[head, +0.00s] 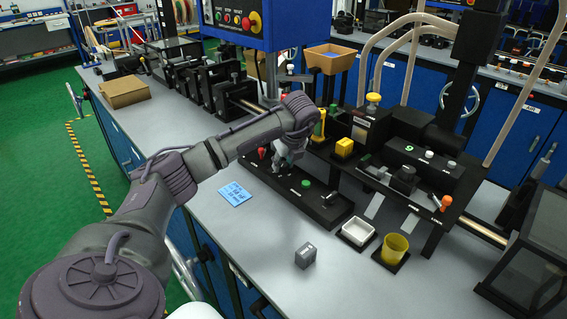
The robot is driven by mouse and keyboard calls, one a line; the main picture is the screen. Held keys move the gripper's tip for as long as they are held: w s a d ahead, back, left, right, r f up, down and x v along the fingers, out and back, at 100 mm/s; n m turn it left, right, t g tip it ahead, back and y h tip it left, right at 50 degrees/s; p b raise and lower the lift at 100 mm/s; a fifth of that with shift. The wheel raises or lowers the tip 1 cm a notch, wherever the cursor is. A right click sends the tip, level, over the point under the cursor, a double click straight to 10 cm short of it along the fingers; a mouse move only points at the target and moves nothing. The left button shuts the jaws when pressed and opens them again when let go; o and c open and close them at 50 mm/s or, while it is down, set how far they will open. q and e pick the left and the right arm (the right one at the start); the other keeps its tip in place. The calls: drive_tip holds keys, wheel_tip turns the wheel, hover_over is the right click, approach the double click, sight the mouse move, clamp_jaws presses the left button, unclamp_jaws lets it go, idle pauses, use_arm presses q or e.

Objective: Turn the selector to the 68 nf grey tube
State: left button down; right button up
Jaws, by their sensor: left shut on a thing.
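My left arm reaches in from the lower left. My left gripper (284,163) points down at the long black control panel (318,207) on the grey bench. It is shut on what appears to be the selector knob, between the red knob (262,153) and the green button (306,183). The fingers and wrist hide most of that knob, so its pointer and position cannot be read. The panel's small labels are too small to read. My right gripper is not in view.
A blue note (235,193) and a small grey block (305,255) lie on the bench. A white tray (358,231) and a yellow cup (395,248) stand to the right. A blue control box (233,20) hangs above. The front of the bench is mostly clear.

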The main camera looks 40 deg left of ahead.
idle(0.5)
use_arm(q)
drive_tip(key=c, duration=0.8)
unclamp_jaws()
drive_tip(key=shift+r, duration=0.15)
drive_tip(key=v, duration=1.1)
drive_tip(key=shift+d+r, duration=0.2)
drive_tip(key=shift+r, duration=0.15)
